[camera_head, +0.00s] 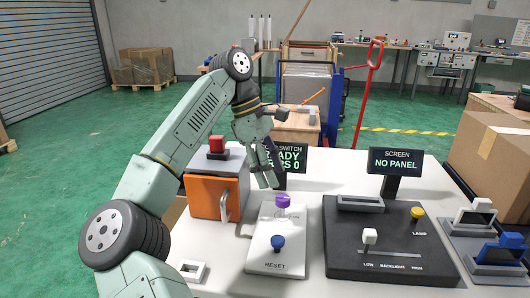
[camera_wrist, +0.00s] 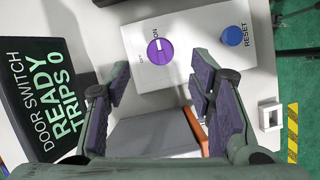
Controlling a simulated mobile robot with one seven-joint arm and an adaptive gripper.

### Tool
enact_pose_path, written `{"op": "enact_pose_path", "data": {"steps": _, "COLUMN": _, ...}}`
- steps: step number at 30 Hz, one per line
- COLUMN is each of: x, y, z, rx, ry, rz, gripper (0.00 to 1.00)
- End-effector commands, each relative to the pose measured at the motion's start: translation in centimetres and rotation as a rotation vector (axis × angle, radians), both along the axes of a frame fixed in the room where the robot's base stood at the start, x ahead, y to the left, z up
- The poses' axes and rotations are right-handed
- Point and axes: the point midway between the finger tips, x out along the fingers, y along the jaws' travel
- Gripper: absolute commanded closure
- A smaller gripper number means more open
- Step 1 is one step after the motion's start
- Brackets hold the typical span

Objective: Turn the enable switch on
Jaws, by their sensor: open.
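The enable switch is a purple knob (camera_head: 282,200) on a white panel (camera_head: 262,258) that also bears a blue RESET button (camera_head: 278,242). In the wrist view the purple knob (camera_wrist: 160,54) has a pale mark near its edge on the side of the ON label; a second label beside it is too small to read surely. My gripper (camera_head: 268,178) is open and empty, above and behind the knob. In the wrist view the fingers of my gripper (camera_wrist: 160,85) are spread apart, with the knob beyond the tips and not between the pads. Contact is not visible.
The door switch display (camera_wrist: 42,92) reads READY, TRIPS 0. An orange box with a grey top (camera_head: 213,196) and red button stands left of the panel. A dark console (camera_head: 390,262) and NO PANEL screen (camera_head: 395,162) stand right. A small white frame (camera_head: 192,270) lies front left.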

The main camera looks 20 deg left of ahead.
Motion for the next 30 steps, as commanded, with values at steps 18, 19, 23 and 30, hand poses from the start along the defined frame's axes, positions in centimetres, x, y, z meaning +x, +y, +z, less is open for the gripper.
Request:
{"op": "enact_pose_path", "data": {"steps": 18, "x": -0.1, "y": 2.1, "z": 5.1, "rx": 0.000, "ry": 0.001, "rz": 0.000, "gripper": 0.51}}
{"op": "enact_pose_path", "data": {"steps": 19, "x": -0.1, "y": 2.1, "z": 5.1, "rx": 0.000, "ry": 0.001, "rz": 0.000, "gripper": 0.51}}
{"op": "enact_pose_path", "data": {"steps": 23, "x": -0.1, "y": 2.1, "z": 5.1, "rx": 0.000, "ry": 0.001, "rz": 0.000, "gripper": 0.51}}
{"op": "enact_pose_path", "data": {"steps": 30, "x": -0.1, "y": 2.1, "z": 5.1, "rx": 0.000, "ry": 0.001, "rz": 0.000, "gripper": 0.51}}
